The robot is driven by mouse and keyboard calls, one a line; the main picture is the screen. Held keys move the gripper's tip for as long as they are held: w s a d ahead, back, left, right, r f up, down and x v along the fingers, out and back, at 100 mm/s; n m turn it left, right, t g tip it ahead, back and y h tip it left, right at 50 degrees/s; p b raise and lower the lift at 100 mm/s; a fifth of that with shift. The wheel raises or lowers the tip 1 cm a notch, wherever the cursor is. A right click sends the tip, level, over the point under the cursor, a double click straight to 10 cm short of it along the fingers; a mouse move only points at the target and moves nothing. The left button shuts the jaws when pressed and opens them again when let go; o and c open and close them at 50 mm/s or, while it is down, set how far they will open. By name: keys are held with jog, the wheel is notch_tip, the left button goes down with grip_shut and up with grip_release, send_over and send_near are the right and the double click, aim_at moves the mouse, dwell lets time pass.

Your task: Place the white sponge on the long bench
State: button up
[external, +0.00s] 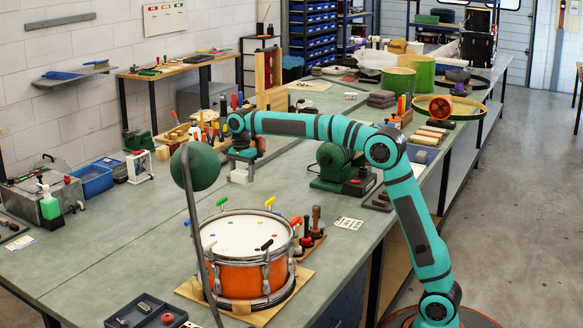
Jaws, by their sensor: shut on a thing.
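The long bench (118,236) has a grey-green top that runs from the front left to the back right. My gripper (243,166) points down over the middle of it, near the tool rack. It is shut on the white sponge (239,176), a small pale block just under the fingers. The fingers and wrist hide part of it. From this angle I cannot tell whether the sponge touches the bench top or hangs slightly above it.
An orange drum (246,258) stands on a wooden board at the front. A green machine (337,167) stands right of my gripper. A tool rack (194,132) stands behind. Bare bench top lies left of the drum.

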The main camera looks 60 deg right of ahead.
aim_at(243, 207)
jog(key=shift+s+a+f, duration=0.1)
jog(key=shift+a+f, duration=0.1)
jog(key=shift+a, duration=0.25)
jog(key=shift+f, duration=5)
jog(key=shift+f, duration=0.1)
jog(key=o, duration=1)
jog(key=shift+c, duration=0.2)
notch_tip(243, 207, up, 12)
jog(key=shift+r, duration=0.1)
